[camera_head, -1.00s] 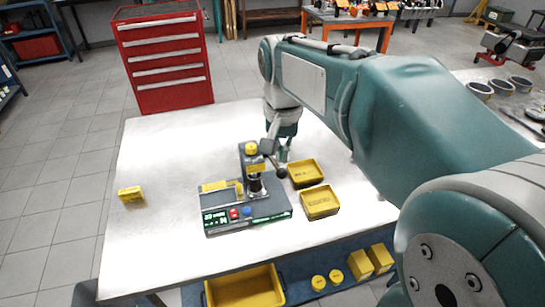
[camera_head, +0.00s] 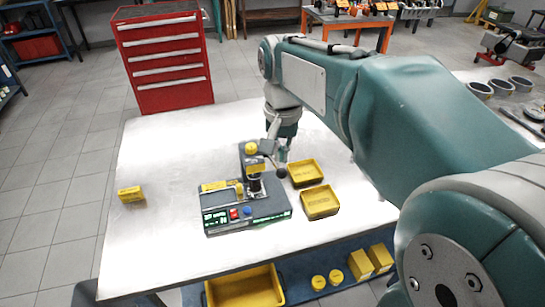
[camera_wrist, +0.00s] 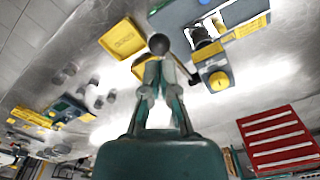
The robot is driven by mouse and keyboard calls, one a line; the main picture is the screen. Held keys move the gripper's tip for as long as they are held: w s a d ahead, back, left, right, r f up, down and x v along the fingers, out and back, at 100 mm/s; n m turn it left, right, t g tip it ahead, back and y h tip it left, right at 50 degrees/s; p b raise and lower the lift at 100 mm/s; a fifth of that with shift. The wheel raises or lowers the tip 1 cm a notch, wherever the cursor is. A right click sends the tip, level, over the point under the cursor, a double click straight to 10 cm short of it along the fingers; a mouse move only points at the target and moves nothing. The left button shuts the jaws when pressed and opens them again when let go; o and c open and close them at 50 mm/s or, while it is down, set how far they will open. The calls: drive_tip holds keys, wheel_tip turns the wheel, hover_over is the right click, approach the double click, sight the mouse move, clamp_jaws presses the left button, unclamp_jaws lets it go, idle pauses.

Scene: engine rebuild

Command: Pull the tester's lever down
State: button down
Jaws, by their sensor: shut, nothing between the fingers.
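The tester (camera_head: 262,208) is a dark grey bench unit with a green-lit front panel, a red and a blue button and a yellow-capped column. It stands on the white table. Its lever ends in a black ball knob (camera_head: 282,173) at the column's right side. In the wrist view, the knob (camera_wrist: 159,44) sits right at my fingertips, and the lever runs right toward the column. My gripper (camera_head: 284,158) points down just above the knob. In the wrist view, my gripper (camera_wrist: 159,62) has its fingertips together. I cannot tell whether they touch the knob.
Two yellow trays (camera_head: 319,215) (camera_head: 320,166) stand right of the tester, close to my gripper. A small yellow box (camera_head: 131,194) lies at the table's left. The table (camera_head: 150,240) is otherwise mostly clear. A red drawer cabinet (camera_head: 165,60) stands behind.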

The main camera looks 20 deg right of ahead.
sight(282, 170)
drive_tip(key=shift+f, duration=0.1)
idle(0.3)
drive_tip(key=shift+f, duration=1.45)
drive_tip(key=shift+s+f, duration=0.25)
drive_tip(key=shift+f, duration=0.55)
drive_tip(key=shift+s+f, duration=0.1)
drive_tip(key=shift+f, duration=1.65)
